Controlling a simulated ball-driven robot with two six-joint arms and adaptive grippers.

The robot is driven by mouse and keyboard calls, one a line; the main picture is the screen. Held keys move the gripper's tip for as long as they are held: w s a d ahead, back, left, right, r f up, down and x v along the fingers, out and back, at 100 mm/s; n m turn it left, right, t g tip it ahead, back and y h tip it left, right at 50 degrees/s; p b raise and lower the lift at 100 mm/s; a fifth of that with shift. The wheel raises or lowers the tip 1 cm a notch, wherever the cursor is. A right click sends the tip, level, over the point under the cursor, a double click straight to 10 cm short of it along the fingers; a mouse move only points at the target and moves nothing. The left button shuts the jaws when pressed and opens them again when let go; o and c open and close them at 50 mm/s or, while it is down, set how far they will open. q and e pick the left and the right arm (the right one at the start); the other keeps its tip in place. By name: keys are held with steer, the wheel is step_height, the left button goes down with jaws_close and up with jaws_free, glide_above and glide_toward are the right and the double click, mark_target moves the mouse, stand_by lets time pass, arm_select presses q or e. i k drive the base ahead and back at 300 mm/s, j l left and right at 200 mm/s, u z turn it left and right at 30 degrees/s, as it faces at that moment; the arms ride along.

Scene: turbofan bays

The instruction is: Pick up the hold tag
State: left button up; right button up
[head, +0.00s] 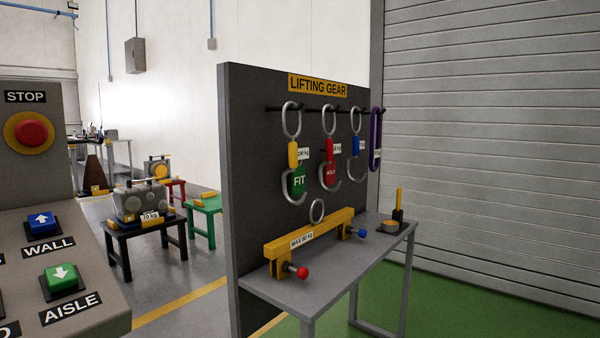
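The hold tag (330,176) is a small red tag with white lettering. It hangs on the dark lifting gear board, at the middle hook with a red body and metal rings. A green tag reading FIT (299,181) hangs to its left at the hook with a yellow body. A hook with a blue body (355,146) hangs to its right. Neither of my grippers shows in the head view.
A grey table (310,290) at the board's foot carries a yellow lifting beam (312,240) and a small yellow-and-black stand (398,210). A control panel (60,200) with buttons fills the left foreground. Green floor (470,305) lies clear at the right.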

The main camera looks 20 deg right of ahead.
mark_target(329, 170)
steer(key=z, duration=0.65)
steer(key=i+l+z, duration=0.35)
steer(key=i, duration=0.3)
steer(key=i+l+z, duration=0.3)
steer(key=i, duration=0.35)
steer(key=i+z, duration=0.35)
steer(key=i, duration=0.35)
steer(key=i+l+u, duration=0.1)
steer(key=i+u, duration=0.25)
steer(key=i, duration=0.15)
steer(key=i+l+u, duration=0.35)
steer(key=i, duration=0.15)
steer(key=i+l+u, duration=0.1)
steer(key=u, duration=0.35)
steer(key=i+l+u, duration=0.25)
steer(key=u, duration=0.2)
steer(key=i+l+u, duration=0.2)
steer(key=u, duration=0.2)
steer(key=i+l+u, duration=0.1)
steer(key=l+u, duration=0.55)
steer(key=u, duration=0.25)
steer(key=i, duration=0.05)
